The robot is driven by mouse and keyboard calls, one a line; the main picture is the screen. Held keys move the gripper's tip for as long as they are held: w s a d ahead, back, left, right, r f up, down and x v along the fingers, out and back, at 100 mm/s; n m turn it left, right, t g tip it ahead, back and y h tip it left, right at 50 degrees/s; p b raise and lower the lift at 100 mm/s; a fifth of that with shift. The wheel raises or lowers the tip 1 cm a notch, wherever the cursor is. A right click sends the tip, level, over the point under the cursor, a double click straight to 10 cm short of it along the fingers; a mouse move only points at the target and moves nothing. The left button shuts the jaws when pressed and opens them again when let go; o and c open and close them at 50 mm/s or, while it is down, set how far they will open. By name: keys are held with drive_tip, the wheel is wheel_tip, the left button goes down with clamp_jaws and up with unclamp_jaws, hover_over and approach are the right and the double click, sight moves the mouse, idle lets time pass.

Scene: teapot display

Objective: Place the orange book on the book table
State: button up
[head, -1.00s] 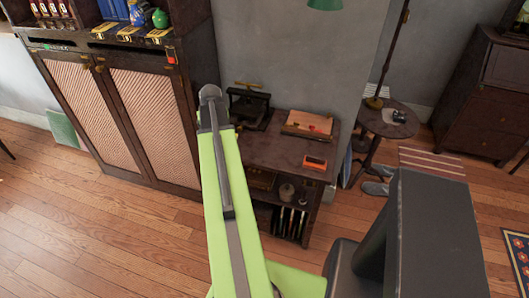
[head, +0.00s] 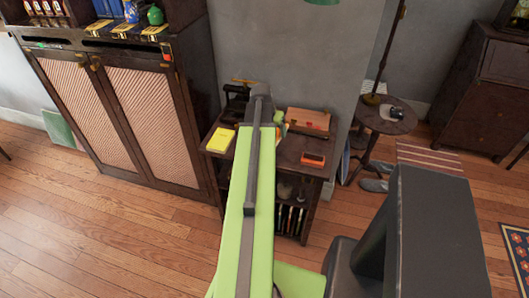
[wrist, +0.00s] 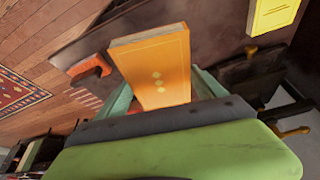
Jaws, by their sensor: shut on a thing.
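The orange book (wrist: 160,65) is in the wrist view, its cover facing the camera, with small pale diamond marks. My gripper (wrist: 163,88) is shut on it, with teal fingers at its two sides. The brown book table (head: 289,151) stands against the wall in the head view. In the wrist view, the dark tabletop (wrist: 205,25) shows behind the book. I cannot tell the gap between book and tabletop.
A yellow book (head: 220,140) lies at the table's left front. A dark press (head: 235,100) stands at the back left, a wooden board (head: 307,119) at the back right, and a small orange item (head: 313,159) at the right front. A cabinet (head: 135,120) stands left.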

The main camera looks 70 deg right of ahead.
drive_tip(key=s+m+g, duration=0.1)
drive_tip(key=s+m, duration=0.2)
drive_tip(key=s, duration=0.3)
drive_tip(key=w+d+f+b, duration=0.1)
drive_tip(key=w+f+b, duration=0.1)
drive_tip(key=w, duration=0.1)
drive_tip(key=w+f+b, duration=0.2)
drive_tip(key=w, duration=0.2)
drive_tip(key=w+d+f+b, duration=0.1)
drive_tip(key=w+f+b, duration=0.2)
drive_tip(key=w, duration=0.1)
drive_tip(key=shift+w+d+f, duration=0.1)
drive_tip(key=shift+w+d, duration=0.15)
drive_tip(key=shift+d, duration=0.1)
wheel_tip(320, 180, down, 4)
drive_tip(key=b, duration=0.4)
drive_tip(key=shift+f+b, duration=0.2)
drive_tip(key=shift+b, duration=0.1)
drive_tip(key=shift+r, duration=0.25)
drive_tip(key=shift+f, duration=0.25)
drive_tip(key=o, duration=1.5)
drive_tip(key=shift+r, duration=0.1)
